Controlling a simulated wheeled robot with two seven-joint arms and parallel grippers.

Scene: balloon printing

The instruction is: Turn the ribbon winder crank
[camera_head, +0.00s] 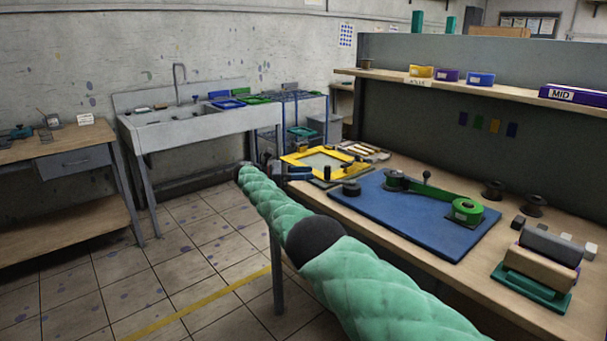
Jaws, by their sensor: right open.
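The ribbon winder, green with a dark hub (396,181), sits on a blue mat (400,222) on the workbench. A green ribbon roll (466,211) lies at the mat's right part, joined to the hub by a green strip. My right gripper (306,173), at the end of the green-sleeved arm, is open by the bench's left edge, left of the winder and apart from the crank. Its fingers look small and partly dark. My left gripper is out of view.
A yellow frame (301,158) lies on the bench behind my right gripper. Dark spools (534,205) and a roller on a green base (545,285) stand to the right. A shelf (480,88) runs above the bench. The floor to the left is clear.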

